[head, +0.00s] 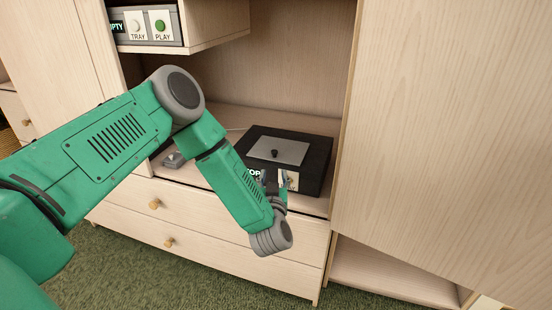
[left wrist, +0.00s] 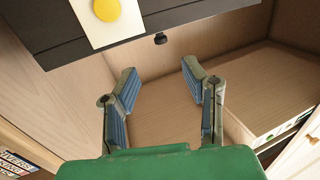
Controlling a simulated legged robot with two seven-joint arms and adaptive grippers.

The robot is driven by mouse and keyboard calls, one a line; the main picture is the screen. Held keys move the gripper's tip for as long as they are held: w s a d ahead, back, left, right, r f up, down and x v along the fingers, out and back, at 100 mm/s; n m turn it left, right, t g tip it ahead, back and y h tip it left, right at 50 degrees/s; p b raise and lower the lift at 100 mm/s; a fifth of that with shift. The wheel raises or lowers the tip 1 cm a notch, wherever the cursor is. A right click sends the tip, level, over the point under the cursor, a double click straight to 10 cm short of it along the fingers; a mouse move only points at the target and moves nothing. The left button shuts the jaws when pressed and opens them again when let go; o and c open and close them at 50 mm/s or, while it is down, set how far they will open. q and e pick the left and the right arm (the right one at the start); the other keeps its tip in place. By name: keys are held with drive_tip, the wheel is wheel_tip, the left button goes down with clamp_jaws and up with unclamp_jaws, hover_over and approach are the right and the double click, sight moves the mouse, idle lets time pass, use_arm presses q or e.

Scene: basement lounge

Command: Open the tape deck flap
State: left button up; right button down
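The tape deck (head: 318,167) is a black box on the cabinet shelf, with a grey flap (head: 290,150) lying flat on its top. A small black knob (head: 275,154) stands up from the flap. The knob also shows in the left wrist view (left wrist: 160,39), past the deck's dark edge (left wrist: 60,45). My left gripper (head: 276,181) is at the deck's front and hides part of its lettering and buttons. In the left wrist view its two fingers (left wrist: 160,72) are apart with nothing between them, and the knob is beyond the tips. My right gripper is not in view.
An upper compartment holds a panel with TRAY and PLAY buttons (head: 148,24). A small grey object (head: 173,160) lies on the shelf left of the deck. A large wooden panel (head: 450,120) stands close on the right. Drawers (head: 190,226) are below the shelf.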

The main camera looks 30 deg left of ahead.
sight(274, 155)
use_arm(q)
drive_tip(key=b+x, duration=0.3)
drive_tip(key=x, duration=0.8)
drive_tip(key=shift+f, duration=0.1)
drive_tip(key=shift+w+a, duration=0.25)
drive_tip(key=shift+w, duration=0.2)
clamp_jaws()
